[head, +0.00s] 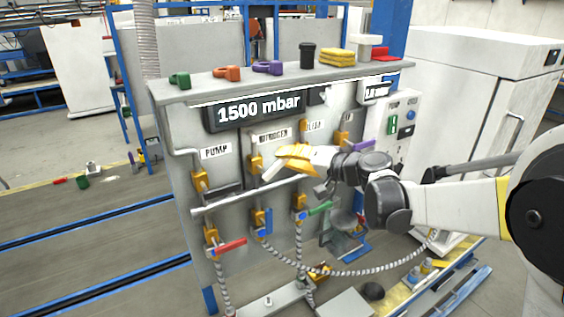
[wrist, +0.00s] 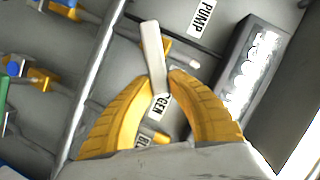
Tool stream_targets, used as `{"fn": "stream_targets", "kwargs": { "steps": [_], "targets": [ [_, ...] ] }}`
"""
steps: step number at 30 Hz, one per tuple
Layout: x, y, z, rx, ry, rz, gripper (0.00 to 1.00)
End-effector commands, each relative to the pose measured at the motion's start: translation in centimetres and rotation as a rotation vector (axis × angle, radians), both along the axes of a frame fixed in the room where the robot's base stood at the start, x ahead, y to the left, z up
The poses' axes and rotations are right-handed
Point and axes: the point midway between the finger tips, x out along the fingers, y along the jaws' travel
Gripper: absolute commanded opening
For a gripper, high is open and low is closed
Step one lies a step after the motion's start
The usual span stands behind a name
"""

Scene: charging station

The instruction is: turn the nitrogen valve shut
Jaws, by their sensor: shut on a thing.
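The nitrogen valve (head: 256,163) has a yellow body and sits on the panel below the NITROGEN label (head: 272,136). Its pale grey-white lever (head: 270,171) slants in the head view, with its lower left end free. My gripper (head: 280,155) reaches in from the right, its yellow fingers closed at the lever. In the wrist view the fingertips (wrist: 162,84) pinch the lever (wrist: 152,50), which sticks out beyond them. The fingers partly hide the valve and the label.
A PUMP valve (head: 200,181) is to the left. A horizontal rail (head: 235,200) runs just below the lever. Lower valves with red (head: 230,245) and green (head: 320,208) levers sit underneath. A display (head: 258,108) reads 1500 mbar. Hoses hang below.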

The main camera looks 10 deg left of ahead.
Motion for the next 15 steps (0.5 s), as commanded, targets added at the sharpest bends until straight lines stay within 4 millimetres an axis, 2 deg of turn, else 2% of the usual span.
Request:
{"fn": "stream_targets", "kwargs": {
  "steps": [1, 15],
  "targets": [
    [0.2, -0.2, -0.7, 0.032, 0.027, 0.000, 0.00],
    [0.8, -0.9, -3.2, 0.338, 0.284, 0.001, 0.00]
  ]
}}
